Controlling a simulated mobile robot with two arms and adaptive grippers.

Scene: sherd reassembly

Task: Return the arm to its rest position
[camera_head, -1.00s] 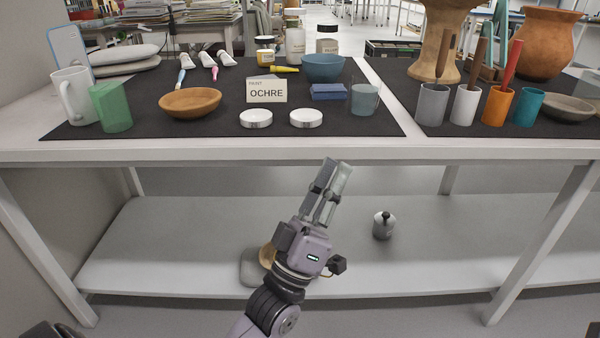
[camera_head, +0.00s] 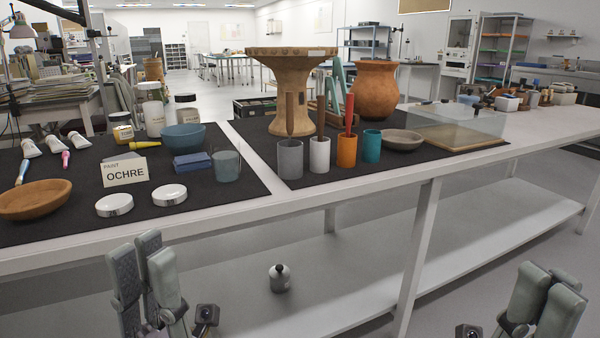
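In the head view my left gripper (camera_head: 146,280) is at the lower left, in front of the table, with its fingers pointing up. Nothing shows between its fingers, and how far apart they are is unclear. My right gripper (camera_head: 545,296) is at the lower right corner, also with its fingers up and clear of the table. Its fingers overlap in the view, so its opening cannot be judged. I see no object held in either one. Most of both arms is outside the frame.
The table (camera_head: 365,181) holds a wooden bowl (camera_head: 36,199), an OCHRE card (camera_head: 125,172), two white lids, a blue bowl (camera_head: 183,137), several cups, a terracotta jar (camera_head: 376,91) and a pedestal vessel (camera_head: 291,95). A small bottle (camera_head: 279,278) stands on the lower shelf.

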